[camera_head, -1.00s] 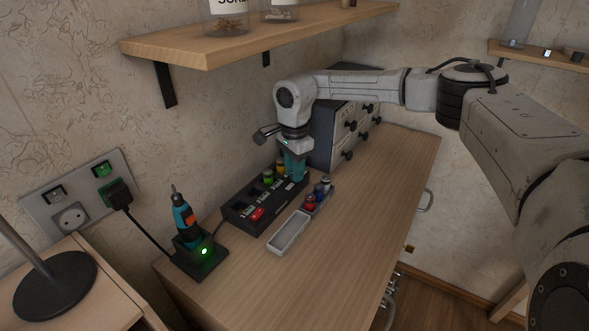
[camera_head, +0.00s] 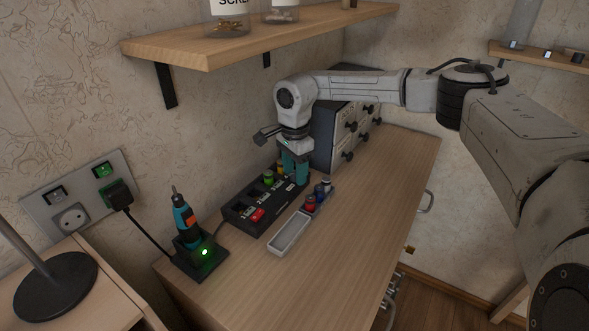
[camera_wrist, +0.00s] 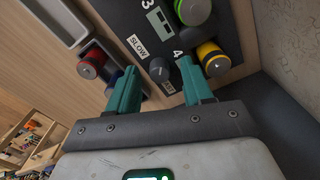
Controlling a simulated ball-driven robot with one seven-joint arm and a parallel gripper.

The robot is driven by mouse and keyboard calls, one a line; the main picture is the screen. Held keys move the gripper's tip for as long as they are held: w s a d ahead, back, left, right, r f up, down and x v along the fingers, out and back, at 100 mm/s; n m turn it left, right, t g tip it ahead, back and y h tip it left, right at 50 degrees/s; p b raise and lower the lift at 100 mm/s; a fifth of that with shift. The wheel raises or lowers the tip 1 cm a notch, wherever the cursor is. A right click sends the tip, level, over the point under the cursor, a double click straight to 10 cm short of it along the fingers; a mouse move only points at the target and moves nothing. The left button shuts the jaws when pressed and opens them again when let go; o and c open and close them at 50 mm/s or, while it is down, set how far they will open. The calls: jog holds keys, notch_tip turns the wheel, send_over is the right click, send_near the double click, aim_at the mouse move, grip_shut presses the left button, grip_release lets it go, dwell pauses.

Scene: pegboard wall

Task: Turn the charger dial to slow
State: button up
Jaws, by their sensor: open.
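The charger (camera_head: 251,213) is a long black box on the workbench with several slots. In the wrist view its top panel (camera_wrist: 143,20) carries the numbers 3 and 4 and a "SLOW" label (camera_wrist: 137,46). The dial (camera_wrist: 171,69) is a small dark knob beside that label; I cannot tell clearly where it points. My gripper (camera_head: 295,179) is over the charger's far end, pointing down. In the wrist view its teal fingers (camera_wrist: 157,67) are spread on either side of the dial, with nothing held. In the head view the gripper hides the dial.
A green battery (camera_wrist: 193,9) and a yellow battery (camera_wrist: 212,57) stand in the charger close to one finger. A drawer cabinet (camera_head: 345,135) stands behind; a shelf (camera_head: 250,38) hangs above.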

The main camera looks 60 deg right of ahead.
jog(key=shift+r, duration=3.75)
